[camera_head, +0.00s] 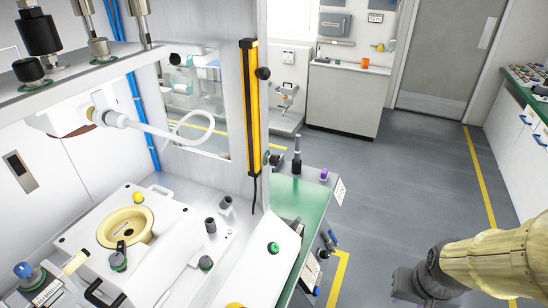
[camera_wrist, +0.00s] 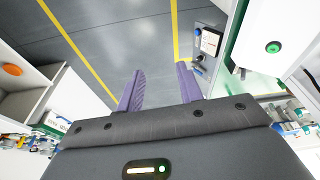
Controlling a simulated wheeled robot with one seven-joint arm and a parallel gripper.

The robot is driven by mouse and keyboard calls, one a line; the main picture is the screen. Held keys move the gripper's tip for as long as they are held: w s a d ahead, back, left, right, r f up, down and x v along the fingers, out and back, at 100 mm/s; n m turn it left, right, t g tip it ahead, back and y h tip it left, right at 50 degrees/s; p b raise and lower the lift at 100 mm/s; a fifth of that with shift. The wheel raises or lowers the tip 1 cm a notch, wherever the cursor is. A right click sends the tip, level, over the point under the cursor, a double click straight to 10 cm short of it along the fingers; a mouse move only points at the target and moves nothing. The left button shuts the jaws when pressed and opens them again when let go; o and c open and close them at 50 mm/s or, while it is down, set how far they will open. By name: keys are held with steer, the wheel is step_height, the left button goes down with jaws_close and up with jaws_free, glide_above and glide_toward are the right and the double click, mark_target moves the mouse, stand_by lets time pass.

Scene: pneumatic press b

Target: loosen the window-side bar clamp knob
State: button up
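My gripper (camera_wrist: 160,84) is open and empty in the wrist view, its two purple fingers apart over the floor. In the head view my arm is at the lower right, well away from the press. Several knobs show on the press in the head view: a dark knob (camera_head: 118,259) with a green ring beside the yellow round plate (camera_head: 124,228), a dark knob (camera_head: 205,263) to its right, and a blue-topped knob (camera_head: 27,271) at the lower left. Black knobs (camera_head: 29,70) also sit on the upper beam. I cannot tell which is the window-side bar clamp knob.
A yellow upright bar (camera_head: 251,108) stands at the press's right edge beside the clear window (camera_head: 197,105). A green-topped bench (camera_head: 303,200) adjoins it. A green button (camera_head: 273,247) is on a white sloped panel. Grey floor (camera_head: 400,200) is free between press and arm.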

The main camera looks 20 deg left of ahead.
steer(key=shift+s, duration=0.15)
steer(key=shift+o, duration=2)
steer(key=shift+w+r, duration=0.1)
steer(key=shift+w, duration=0.3)
steer(key=w+a+r+n+t+y+p, duration=0.1)
steer(key=w+a+r+n+t, duration=0.15)
steer(key=w, duration=0.65)
steer(key=w+a+r+n+t+y, duration=0.2)
steer(key=w+t, duration=0.1)
steer(key=w, duration=0.7)
steer(key=w+a+r+n+t+y+p, duration=0.1)
steer(key=w+a+r+n+t, duration=0.15)
steer(key=w, duration=0.65)
steer(key=w+a+n+y, duration=0.5)
steer(key=a+y, duration=0.2)
steer(key=a, duration=0.1)
steer(key=s+a+f+n+g+y, duration=0.2)
steer(key=s+a+n+g+y, duration=0.3)
steer(key=g, duration=0.4)
steer(key=a+n+y+p, duration=0.1)
steer(key=n+y, duration=0.1)
steer(key=shift+s+a+n, duration=0.25)
steer(key=shift+s+n, duration=0.1)
steer(key=shift+n, duration=0.05)
